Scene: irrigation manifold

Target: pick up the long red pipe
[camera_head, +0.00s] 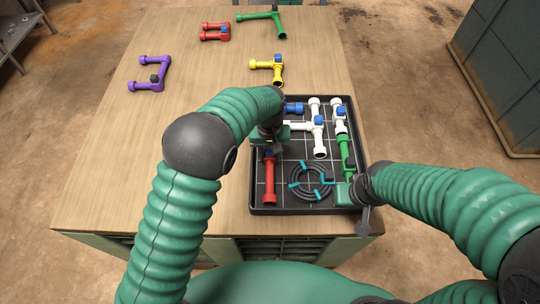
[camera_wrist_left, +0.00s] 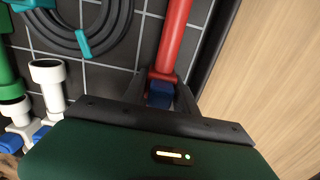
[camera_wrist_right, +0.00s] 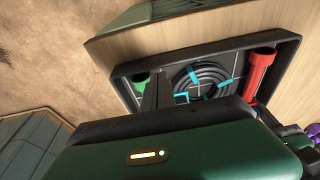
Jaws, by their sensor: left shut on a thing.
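The long red pipe (camera_head: 269,184) lies lengthwise over the left side of the black gridded tray (camera_head: 300,211). My left gripper (camera_head: 270,147) is at its far end. In the left wrist view, the left fingers (camera_wrist_left: 160,97) are shut around that end, where a blue part (camera_wrist_left: 160,94) shows between them. The pipe's near end shows in the right wrist view (camera_wrist_right: 260,72). I cannot tell whether the pipe touches the tray floor. My right gripper (camera_head: 349,188) is over the tray's right edge, near a green pipe (camera_head: 344,148). Its finger opening is unclear.
A black hose coil (camera_head: 311,181) with teal clips lies right of the red pipe. White fittings (camera_head: 319,140) fill the tray's far part. Yellow (camera_head: 277,68), short red (camera_head: 215,32), green (camera_head: 262,17) and purple (camera_head: 163,72) pipes lie farther back.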

